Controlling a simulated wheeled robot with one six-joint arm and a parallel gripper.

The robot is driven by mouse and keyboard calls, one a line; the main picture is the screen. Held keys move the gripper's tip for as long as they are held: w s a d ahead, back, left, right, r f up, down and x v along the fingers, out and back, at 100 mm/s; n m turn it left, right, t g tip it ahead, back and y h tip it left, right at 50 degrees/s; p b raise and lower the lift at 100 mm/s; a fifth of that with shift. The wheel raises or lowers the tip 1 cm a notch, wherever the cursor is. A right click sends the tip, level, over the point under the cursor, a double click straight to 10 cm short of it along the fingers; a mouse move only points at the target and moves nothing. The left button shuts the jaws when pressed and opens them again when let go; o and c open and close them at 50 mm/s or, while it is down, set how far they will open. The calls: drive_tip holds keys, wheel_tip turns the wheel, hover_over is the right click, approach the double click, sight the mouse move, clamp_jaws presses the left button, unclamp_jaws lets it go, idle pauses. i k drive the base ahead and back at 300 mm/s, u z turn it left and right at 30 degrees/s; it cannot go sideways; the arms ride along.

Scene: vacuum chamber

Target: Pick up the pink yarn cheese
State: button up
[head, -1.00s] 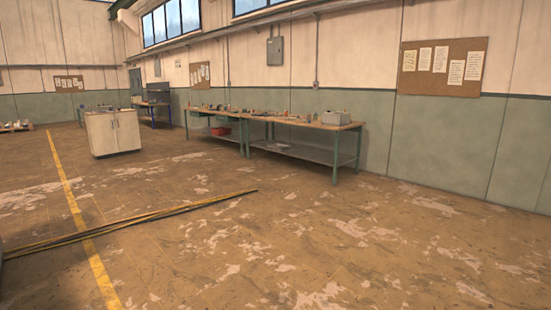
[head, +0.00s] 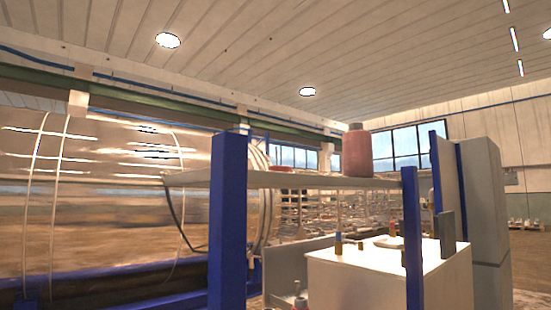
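I cannot make out the pink yarn cheese anywhere in the head view. My gripper is not in view. A reddish-pink jar with a dark cap (head: 357,153) stands upright on a raised shelf, but it looks like a bottle rather than yarn. Several small items, too small to name, lie on a white-topped cabinet (head: 345,277) below the shelf.
Blue posts (head: 228,225) carry the raised shelf (head: 300,180) close in front. A large shiny metal cylinder (head: 90,210) fills the left side. A tall grey cabinet (head: 484,200) stands at the right. Some open floor (head: 530,265) shows at the far right.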

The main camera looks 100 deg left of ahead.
sight(357, 157)
drive_tip(key=u, duration=1.25)
drive_tip(key=i, duration=2.7)
drive_tip(key=u, duration=3.25)
